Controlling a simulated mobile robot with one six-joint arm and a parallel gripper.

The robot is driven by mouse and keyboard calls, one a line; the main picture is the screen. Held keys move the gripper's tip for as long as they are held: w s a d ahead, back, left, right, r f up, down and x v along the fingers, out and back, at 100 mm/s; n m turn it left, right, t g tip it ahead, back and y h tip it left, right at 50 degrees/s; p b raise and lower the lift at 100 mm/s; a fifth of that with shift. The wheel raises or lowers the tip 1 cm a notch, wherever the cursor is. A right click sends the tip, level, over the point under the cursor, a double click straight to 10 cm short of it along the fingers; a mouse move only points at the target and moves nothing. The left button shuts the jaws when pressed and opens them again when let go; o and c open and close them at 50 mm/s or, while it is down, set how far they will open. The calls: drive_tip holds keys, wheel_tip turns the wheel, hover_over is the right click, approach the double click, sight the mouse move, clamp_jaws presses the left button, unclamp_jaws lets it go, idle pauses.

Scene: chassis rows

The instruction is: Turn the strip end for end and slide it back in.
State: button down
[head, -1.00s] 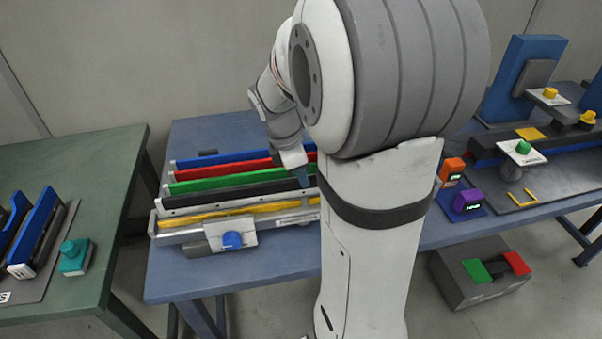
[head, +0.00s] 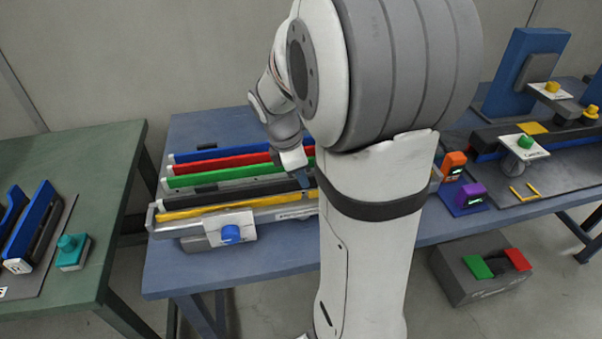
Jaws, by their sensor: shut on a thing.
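A grey chassis (head: 170,233) on the blue table holds long strips in parallel rows. From back to front these are a blue strip (head: 220,152), a red strip (head: 220,162), a green strip (head: 220,174), a black strip (head: 230,189) and a yellow strip (head: 230,207). My gripper (head: 303,181) reaches down at the right part of the black strip and is shut on it. The black strip lies low in its row, between green and yellow. My arm hides the right ends of the rows, and the exact finger contact is small.
A blue button (head: 231,233) on a white plate sits at the chassis front. A green table (head: 95,190) with blue holders is at the left, across a gap.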

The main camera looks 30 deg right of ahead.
drive_tip(key=shift+f, duration=0.1)
drive_tip(key=c, duration=1.4)
unclamp_jaws()
drive_tip(key=v, duration=0.7)
drive_tip(key=shift+a+r+p, duration=0.1)
drive_tip(key=shift+r+p, duration=0.3)
